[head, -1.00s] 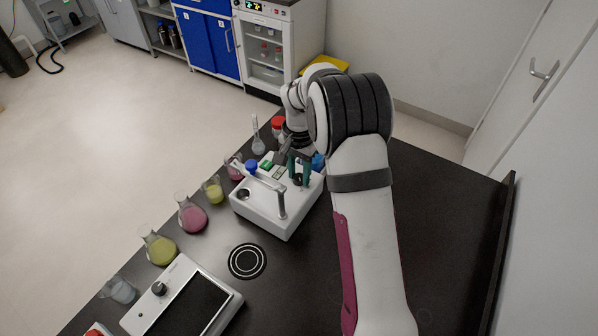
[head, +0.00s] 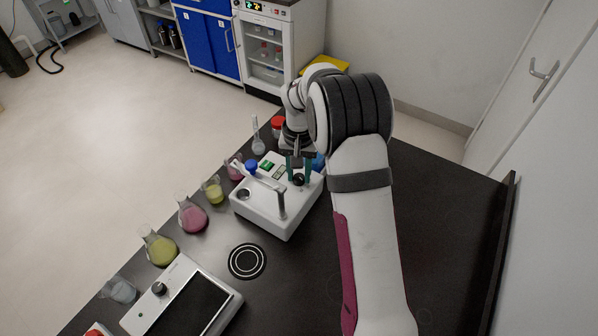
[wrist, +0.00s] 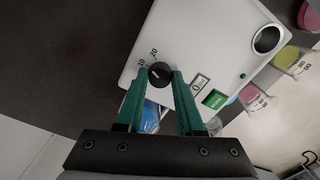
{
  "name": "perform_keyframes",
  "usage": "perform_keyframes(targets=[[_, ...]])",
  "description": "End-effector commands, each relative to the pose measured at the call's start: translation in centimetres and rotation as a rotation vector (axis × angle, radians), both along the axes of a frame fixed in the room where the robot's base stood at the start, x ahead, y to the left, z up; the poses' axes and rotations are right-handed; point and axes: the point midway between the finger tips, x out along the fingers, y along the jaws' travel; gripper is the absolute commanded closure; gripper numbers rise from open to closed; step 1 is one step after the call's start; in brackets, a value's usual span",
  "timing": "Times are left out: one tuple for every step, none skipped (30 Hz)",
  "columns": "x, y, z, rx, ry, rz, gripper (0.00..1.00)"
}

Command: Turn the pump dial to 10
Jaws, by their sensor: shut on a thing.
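The pump is a white box (head: 262,214) on the dark bench. It also shows in the wrist view (wrist: 210,35). Its black round dial (wrist: 159,74) has a pale pointer line and the printed marks 10 and 20 beside it. In the head view the dial (head: 298,180) is near the box's right end. My gripper (wrist: 163,75) has green fingers, one on each side of the dial, and is shut on it. A small display (wrist: 200,83) and a green button (wrist: 214,99) are on the same face. The display's digits are too small to read surely.
Flasks with pink (head: 192,214) and yellow (head: 158,247) liquid line the bench's left edge. A hotplate-like device (head: 182,303) with a knob is at the front. A metal arm (head: 281,201) rises from the pump's top. The bench right of the pump is clear.

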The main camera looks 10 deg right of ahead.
Motion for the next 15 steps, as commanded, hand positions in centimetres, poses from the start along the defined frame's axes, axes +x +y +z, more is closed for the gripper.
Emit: perform_keyframes(targets=[[-0.04,0.01,0.0,0.0,0.001,0.035,1.0],[-0.04,0.01,0.0,0.0,0.001,0.059,1.0],[-0.04,0.0,0.0,0.001,0.002,0.09,1.0],[-0.04,0.01,0.0,0.001,0.002,0.113,1.0],[-0.05,0.01,0.0,0.001,0.002,0.134,1.0],[-0.05,0.01,0.0,0.001,0.002,0.162,1.0],[-0.05,0.0,0.0,0.001,0.002,0.182,1.0],[-0.05,0.0,0.0,0.001,0.002,0.201,1.0],[-0.05,0.0,0.0,0.001,0.002,0.224,1.0],[-0.05,0.0,0.0,0.001,0.002,0.241,1.0],[-0.05,0.01,0.0,0.001,0.002,0.256,1.0],[-0.05,0.0,0.0,0.001,0.002,0.275,1.0],[-0.05,0.0,0.0,0.001,0.002,0.288,1.0],[-0.05,0.0,0.0,0.001,0.002,0.3,1.0],[-0.06,0.0,0.0,0.001,0.002,0.314,1.0]])
